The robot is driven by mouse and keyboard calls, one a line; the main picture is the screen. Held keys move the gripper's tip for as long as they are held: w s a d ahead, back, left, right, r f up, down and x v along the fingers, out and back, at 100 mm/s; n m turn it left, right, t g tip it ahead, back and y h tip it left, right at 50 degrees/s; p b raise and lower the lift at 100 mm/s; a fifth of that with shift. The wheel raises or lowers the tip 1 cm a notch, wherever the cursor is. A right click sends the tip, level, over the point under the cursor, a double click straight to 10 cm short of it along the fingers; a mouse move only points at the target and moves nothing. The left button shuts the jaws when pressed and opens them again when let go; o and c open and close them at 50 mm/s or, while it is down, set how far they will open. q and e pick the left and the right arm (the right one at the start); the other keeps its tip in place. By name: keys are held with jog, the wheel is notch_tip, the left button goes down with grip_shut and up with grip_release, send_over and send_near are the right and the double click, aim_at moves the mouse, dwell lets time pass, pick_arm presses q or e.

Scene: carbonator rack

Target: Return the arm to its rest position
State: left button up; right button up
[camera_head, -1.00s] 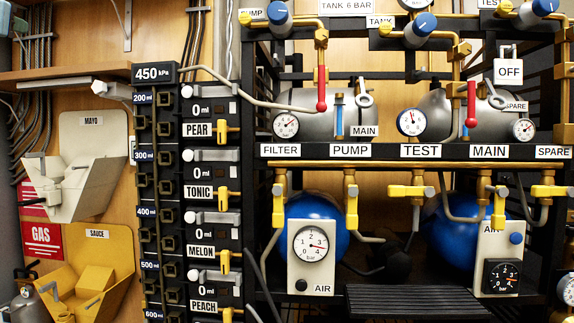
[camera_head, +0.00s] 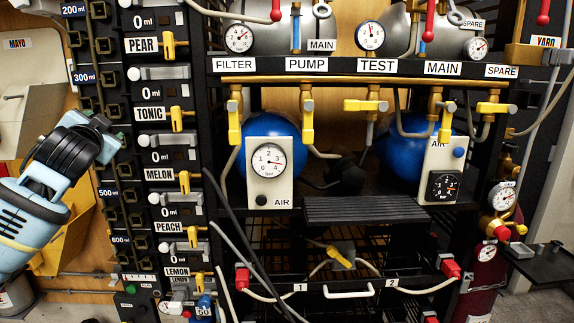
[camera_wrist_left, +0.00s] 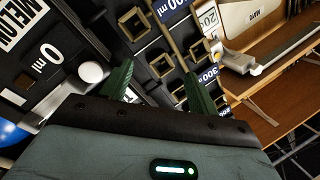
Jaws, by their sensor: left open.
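My left arm comes in from the left edge in the head view, in front of the sauce and mayo dispensers. My left gripper (camera_head: 98,138) is beside the dispensing column, in front of its left part. In the left wrist view its two green fingers (camera_wrist_left: 158,80) are spread apart with nothing between them. Beyond the fingers are the column's square brass fittings (camera_wrist_left: 132,22) and its ml labels. I cannot tell whether the fingers touch the column. My right arm is not in view.
The black carbonator rack (camera_head: 400,68) with gauges, yellow valves and blue tanks fills the middle. A black ribbed step (camera_head: 350,210) and a lower drawer with a white handle (camera_head: 348,291) jut out. A red cylinder (camera_head: 487,275) stands at the right. A yellow sauce bin is behind my left arm.

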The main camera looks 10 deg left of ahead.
pick_arm(q)
jog(key=d+f+m+g+h, duration=0.1)
jog(key=d+f+m+h, duration=0.1)
jog(key=f, duration=1.2)
jog(key=d+f+m+h, duration=0.2)
jog(key=f+m, duration=0.1)
jog(key=f, duration=1)
jog(key=s+d+f+m+g+h, duration=0.1)
jog(key=s+d+f+g+h, duration=0.15)
jog(key=s+f, duration=0.75)
jog(key=s+d+f+m+g+h, duration=0.1)
jog(key=s+d+f+m+h, duration=0.3)
jog(key=f, duration=0.9)
jog(key=s+d+f+n+g, duration=0.15)
jog(key=s+f, duration=0.35)
jog(key=s, duration=0.5)
jog(key=s+d+f+g, duration=0.2)
jog(key=s+f, duration=0.4)
jog(key=s, duration=0.3)
jog(key=s+d+f+n+t, duration=0.1)
jog(key=s+d+f+n, duration=0.2)
jog(key=d+n, duration=0.6)
jog(key=d+h, duration=0.1)
jog(key=d, duration=0.9)
jog(key=shift+d+t, duration=0.25)
jog(key=shift+t, duration=0.05)
